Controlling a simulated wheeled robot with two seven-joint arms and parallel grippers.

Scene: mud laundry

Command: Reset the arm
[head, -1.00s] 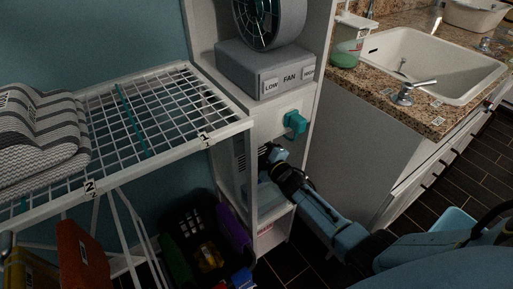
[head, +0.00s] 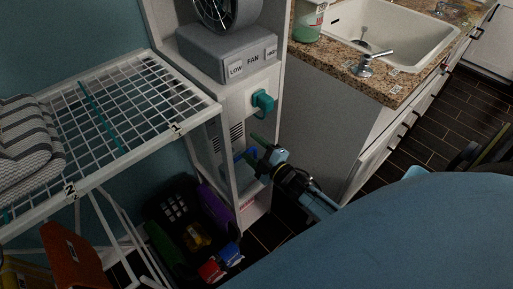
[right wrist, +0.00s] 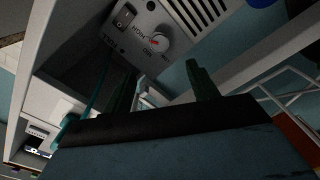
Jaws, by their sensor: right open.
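My right gripper (head: 252,150) shows in the head view just in front of the lower opening of the white cabinet (head: 166,30), below the teal plug. Its two dark green fingers stand apart in the right wrist view (right wrist: 163,85), with nothing visible between them. A light panel with a white knob (right wrist: 160,37) and printed letters lies beyond the fingers in that view. I cannot tell whether the fingers touch anything. A large blue part of my own body covers the lower right of the head view. My left gripper is not in view.
A wire rack (head: 120,105) with folded striped towels (head: 25,140) stands at left. A fan (head: 228,10) sits on a grey box (head: 225,52) above a teal plug (head: 262,101). A dark bin (head: 165,212) is below. The sink counter (head: 340,62) is right.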

